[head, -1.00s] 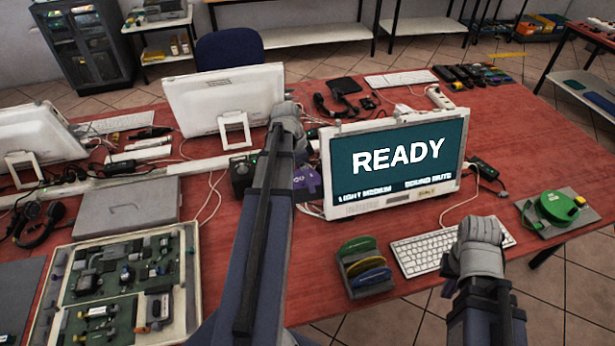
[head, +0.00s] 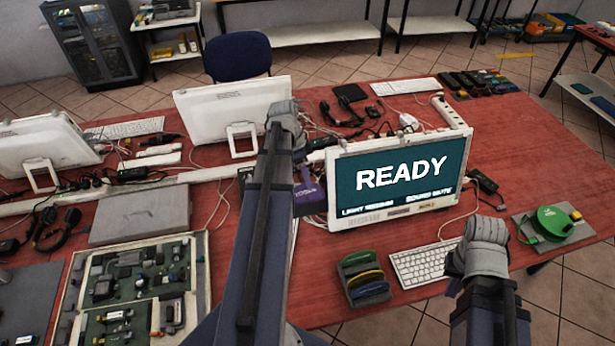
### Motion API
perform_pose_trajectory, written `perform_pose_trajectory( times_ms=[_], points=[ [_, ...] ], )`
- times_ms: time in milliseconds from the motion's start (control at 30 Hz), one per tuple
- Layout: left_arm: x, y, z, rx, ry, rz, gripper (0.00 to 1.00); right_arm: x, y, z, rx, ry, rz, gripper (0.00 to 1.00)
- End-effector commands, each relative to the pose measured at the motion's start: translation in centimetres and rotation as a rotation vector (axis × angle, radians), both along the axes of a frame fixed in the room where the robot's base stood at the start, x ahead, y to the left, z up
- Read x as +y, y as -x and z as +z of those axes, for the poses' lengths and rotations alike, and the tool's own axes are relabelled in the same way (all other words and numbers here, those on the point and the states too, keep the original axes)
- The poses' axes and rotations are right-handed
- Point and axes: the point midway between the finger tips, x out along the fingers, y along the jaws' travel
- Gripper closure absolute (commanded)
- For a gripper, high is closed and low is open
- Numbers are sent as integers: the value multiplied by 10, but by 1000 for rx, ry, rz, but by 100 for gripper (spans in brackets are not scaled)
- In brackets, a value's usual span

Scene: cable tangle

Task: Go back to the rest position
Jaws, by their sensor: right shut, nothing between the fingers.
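My left arm reaches from the bottom middle over the red table (head: 520,150), with its gripper (head: 283,112) in front of the back white monitor. Its fingers point away from me, so I cannot tell whether it is open or shut. My right gripper (head: 487,238) is shut and empty, at the right end of the white keyboard (head: 420,268), part of which it hides. A monitor reading READY (head: 400,172) stands between the two grippers. A purple object (head: 308,197) shows just right of my left arm.
A slotted stand with coloured discs (head: 364,280) sits near the front edge. A green reel (head: 552,222) lies at the right. A parts tray (head: 205,270) and grey case (head: 140,213) lie left of my left arm. The table's right part is fairly clear.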

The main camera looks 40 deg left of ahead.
Motion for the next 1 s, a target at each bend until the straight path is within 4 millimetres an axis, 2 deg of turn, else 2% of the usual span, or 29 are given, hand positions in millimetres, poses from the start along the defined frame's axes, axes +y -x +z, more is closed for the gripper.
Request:
perform_pose_trajectory(
  times_ms=[767, 867, 967, 1000],
  points=[
    [-3, -2, -1, 2, -1, 0, 48, 0, 0, -1, 0, 0, 0, 100],
    [-23, -5, -2, 22, -11, 5, 48, 0, 0, -1, 0, 0, 0, 100],
    [-65, -11, -5, 63, -35, 24, 48, 0, 0, -2, 0, 0, 0, 100],
    [-86, -12, -6, 81, -49, 35, 48, 0, 0, -3, 0, 0, 0, 100]
  ],
)
